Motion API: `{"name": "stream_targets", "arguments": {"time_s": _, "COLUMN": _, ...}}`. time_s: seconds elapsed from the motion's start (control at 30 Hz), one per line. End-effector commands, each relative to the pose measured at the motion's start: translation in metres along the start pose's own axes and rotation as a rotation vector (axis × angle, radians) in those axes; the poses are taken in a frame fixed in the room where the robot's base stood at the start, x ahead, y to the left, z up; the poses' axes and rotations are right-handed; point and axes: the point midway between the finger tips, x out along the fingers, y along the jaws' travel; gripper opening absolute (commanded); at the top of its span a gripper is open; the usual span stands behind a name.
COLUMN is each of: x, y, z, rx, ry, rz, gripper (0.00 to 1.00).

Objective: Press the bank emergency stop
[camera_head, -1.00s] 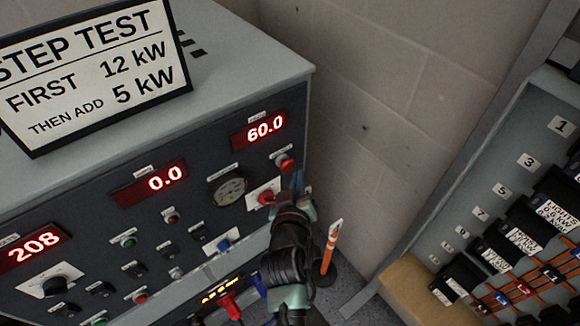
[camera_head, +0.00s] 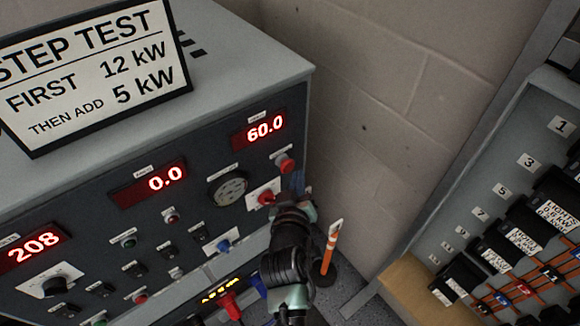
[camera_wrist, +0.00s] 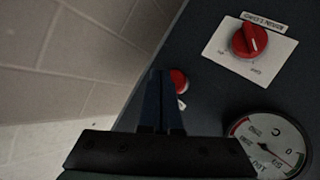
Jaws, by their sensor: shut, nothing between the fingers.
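The emergency stop is a red mushroom button (camera_head: 286,163) at the upper right of the dark control panel, below the 60.0 display. In the wrist view, the red button (camera_wrist: 179,80) is partly hidden behind my fingers. My gripper (camera_head: 298,180) is shut and empty, just below and right of the button in the head view. In the wrist view, my gripper (camera_wrist: 162,76) has its fingertips overlapping the button's left edge. I cannot tell whether they touch it.
A red rotary knob (camera_head: 266,198) on a white plate and a round gauge (camera_head: 228,187) sit close by on the panel. An orange-and-white marker post (camera_head: 330,250) stands right of my arm. A block wall (camera_head: 370,120) is close on the right.

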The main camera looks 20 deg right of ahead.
Motion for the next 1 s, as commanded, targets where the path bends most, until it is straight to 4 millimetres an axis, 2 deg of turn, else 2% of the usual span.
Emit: {"name": "stream_targets", "arguments": {"time_s": 1.0, "x": 0.0064, "y": -0.0047, "z": -0.0047, "rx": 0.0, "ry": 0.0, "rz": 0.0, "gripper": 0.0}}
